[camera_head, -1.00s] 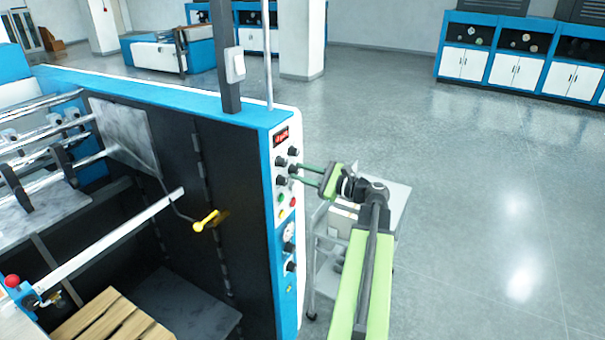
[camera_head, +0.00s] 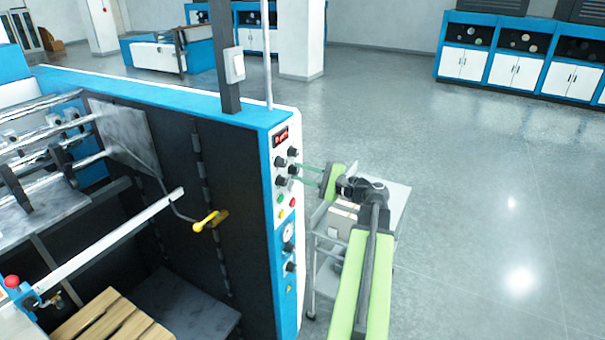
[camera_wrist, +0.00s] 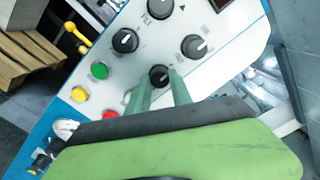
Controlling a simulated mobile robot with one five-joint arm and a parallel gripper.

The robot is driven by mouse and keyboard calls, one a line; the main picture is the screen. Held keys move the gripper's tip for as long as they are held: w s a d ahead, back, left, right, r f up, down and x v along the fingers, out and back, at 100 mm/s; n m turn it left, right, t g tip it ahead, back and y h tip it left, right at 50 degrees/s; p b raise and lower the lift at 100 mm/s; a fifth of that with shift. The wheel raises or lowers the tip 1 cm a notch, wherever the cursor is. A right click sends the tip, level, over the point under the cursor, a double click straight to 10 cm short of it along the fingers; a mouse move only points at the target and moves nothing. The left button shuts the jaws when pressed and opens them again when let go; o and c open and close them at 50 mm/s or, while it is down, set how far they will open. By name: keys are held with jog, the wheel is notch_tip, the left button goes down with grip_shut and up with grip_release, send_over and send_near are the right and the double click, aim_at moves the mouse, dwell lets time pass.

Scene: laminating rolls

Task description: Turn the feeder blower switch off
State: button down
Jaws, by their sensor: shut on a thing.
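The control panel (camera_head: 286,217) is a white strip on the end of the blue machine, with several black rotary knobs. In the head view the fingers reach the panel from the right. Other black knobs sit above it, at upper left (camera_wrist: 125,40) and upper right (camera_wrist: 194,46) in the wrist view. The labels are too small to read, so I cannot tell which is the feeder blower switch.
Green (camera_wrist: 100,70), yellow (camera_wrist: 79,95) and red (camera_wrist: 110,113) buttons lie left of the held knob. A red display (camera_head: 281,136) tops the panel, a gauge (camera_head: 288,231) sits lower. A grey cart (camera_head: 397,200) stands behind my arm. Open floor lies right.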

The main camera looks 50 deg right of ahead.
jog(key=c, duration=1.1)
grip_release()
jog(key=shift+c, duration=0.2)
jog(key=v, duration=1.7)
jog(key=shift+s, duration=0.2)
jog(key=shift+f, duration=0.1)
